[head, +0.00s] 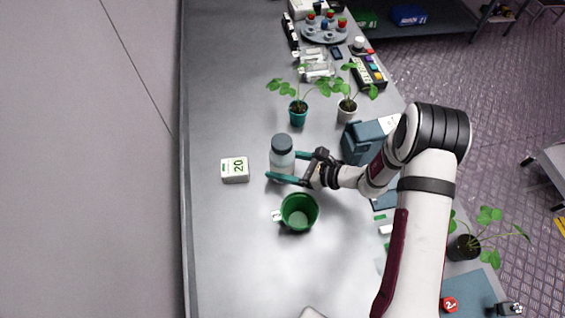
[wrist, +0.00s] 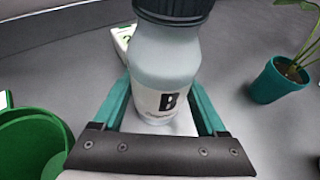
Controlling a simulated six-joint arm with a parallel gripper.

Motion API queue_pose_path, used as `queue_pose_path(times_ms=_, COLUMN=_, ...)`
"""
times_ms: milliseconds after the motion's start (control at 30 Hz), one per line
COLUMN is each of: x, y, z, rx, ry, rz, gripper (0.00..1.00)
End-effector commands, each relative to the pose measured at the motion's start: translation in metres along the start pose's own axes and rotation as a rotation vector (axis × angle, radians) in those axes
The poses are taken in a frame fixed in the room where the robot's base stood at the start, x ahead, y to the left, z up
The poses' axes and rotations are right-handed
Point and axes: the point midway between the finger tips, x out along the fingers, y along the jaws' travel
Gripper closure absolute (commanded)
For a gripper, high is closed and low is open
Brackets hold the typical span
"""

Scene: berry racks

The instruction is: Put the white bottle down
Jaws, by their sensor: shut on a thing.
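The white bottle (head: 282,160) has a dark cap and stands upright between the fingers of my gripper (head: 281,166) in the head view. In the wrist view the bottle (wrist: 163,68) shows a label with the letter B. My gripper (wrist: 160,110) is shut on its lower body, one teal finger on each side.
A green mug (head: 299,213) stands just below the bottle in the head view. A white block marked 20 (head: 235,170) lies to the left. Potted plants (head: 298,112) stand behind, and a blue-grey box (head: 362,143) is to the right.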

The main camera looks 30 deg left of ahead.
Motion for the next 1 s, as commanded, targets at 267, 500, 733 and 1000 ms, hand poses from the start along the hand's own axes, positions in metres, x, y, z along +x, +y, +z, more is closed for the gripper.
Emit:
queue_pose_path(times_ms=267, x=0.001, y=0.000, z=-0.002, rx=0.000, ry=-0.001, rz=-0.001, gripper=1.00)
queue_pose_path(times_ms=500, x=0.001, y=0.000, z=-0.003, rx=0.000, ry=0.000, rz=0.000, gripper=0.13)
queue_pose_path(times_ms=733, x=-0.001, y=0.000, z=0.000, rx=-0.001, ry=-0.001, rz=0.000, gripper=0.13)
queue_pose_path(times_ms=1000, x=-0.053, y=-0.002, z=-0.001, rx=0.000, ry=-0.001, rz=-0.005, gripper=0.13)
